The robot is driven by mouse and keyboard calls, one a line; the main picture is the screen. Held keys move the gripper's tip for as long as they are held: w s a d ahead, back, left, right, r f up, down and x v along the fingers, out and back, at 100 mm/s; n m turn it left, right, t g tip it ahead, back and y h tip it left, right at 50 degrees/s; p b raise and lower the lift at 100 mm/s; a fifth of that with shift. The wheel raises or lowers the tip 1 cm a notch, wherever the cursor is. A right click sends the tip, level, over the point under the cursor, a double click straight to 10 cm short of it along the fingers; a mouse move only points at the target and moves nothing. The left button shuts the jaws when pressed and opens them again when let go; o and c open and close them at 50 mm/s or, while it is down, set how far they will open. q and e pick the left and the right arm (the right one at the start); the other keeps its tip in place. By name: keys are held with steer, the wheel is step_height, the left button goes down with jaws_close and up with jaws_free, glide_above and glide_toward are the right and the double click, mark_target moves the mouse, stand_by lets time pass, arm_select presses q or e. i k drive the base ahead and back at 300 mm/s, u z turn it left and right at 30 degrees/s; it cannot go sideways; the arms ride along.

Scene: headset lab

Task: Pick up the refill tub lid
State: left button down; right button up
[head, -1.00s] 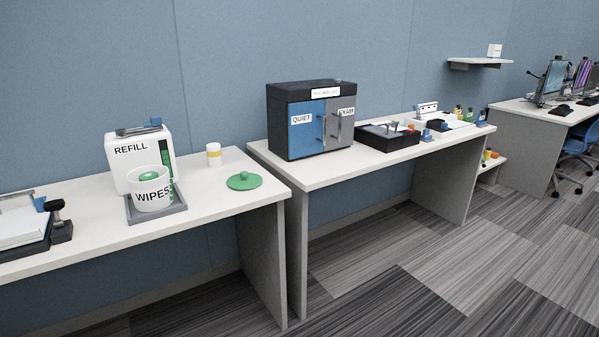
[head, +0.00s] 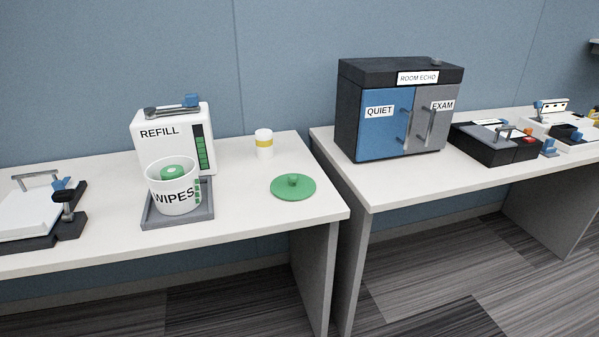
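A white tub marked REFILL (head: 150,150) stands on the left table, with a green level strip on its front. On its top lies a grey bar-like handle with a blue piece (head: 172,107). In front of it a white round tub marked WIPES (head: 172,190), with green inside, stands on a grey tray (head: 180,220). A round green lid with a small knob (head: 293,187) lies flat on the table to the right, apart from both tubs. I cannot tell for sure which lid belongs to the refill tub. Neither of my grippers is in view.
A small white jar with a yellow band (head: 264,143) stands behind the green lid. A black clamp-like device with a white block (head: 30,215) is at the left. A narrow gap separates this table (head: 250,229) from the right one, which holds a ROOM ECHO cabinet (head: 400,62).

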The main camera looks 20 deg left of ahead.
mark_target(291, 186)
steer(key=u, duration=0.55)
steer(key=i, duration=0.9)
steer(key=u, duration=0.65)
